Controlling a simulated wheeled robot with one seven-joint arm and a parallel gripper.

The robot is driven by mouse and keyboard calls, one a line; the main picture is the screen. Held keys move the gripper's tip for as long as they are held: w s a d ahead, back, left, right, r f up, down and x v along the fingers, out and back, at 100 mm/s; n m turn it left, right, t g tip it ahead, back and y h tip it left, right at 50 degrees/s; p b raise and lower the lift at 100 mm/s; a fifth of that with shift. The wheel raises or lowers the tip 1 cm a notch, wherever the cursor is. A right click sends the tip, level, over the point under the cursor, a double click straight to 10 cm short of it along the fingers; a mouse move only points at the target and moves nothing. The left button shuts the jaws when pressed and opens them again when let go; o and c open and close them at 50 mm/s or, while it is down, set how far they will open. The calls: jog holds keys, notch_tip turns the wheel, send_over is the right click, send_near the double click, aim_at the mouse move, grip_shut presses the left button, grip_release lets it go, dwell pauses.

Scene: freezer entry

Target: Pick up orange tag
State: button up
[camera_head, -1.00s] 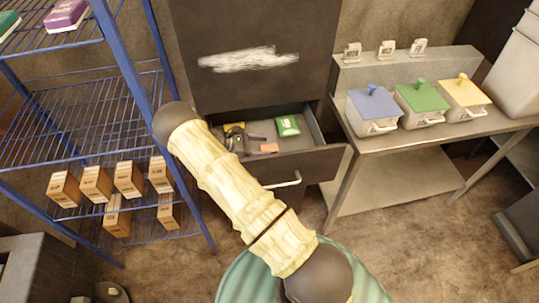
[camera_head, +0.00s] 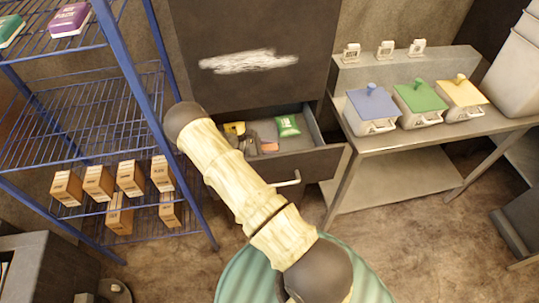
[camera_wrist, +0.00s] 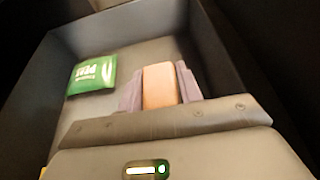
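The orange tag (camera_wrist: 160,86) is a small flat block inside the open drawer (camera_head: 312,165). In the wrist view it lies between the two grey-purple fingers of my gripper (camera_wrist: 160,90), which sit close against its two sides with no clear gap. Its near end is hidden behind the gripper body. In the head view the tag (camera_head: 270,147) shows just right of my gripper (camera_head: 256,147), low in the drawer. I cannot see any clear space under the tag.
A blue wire rack (camera_head: 140,75) stands left. A metal table (camera_head: 440,140) with lidded bins stands right.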

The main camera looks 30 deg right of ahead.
jog(key=c, duration=0.5)
notch_tip(320, 180, up, 28)
jog(key=b, duration=0.4)
dwell(0.3)
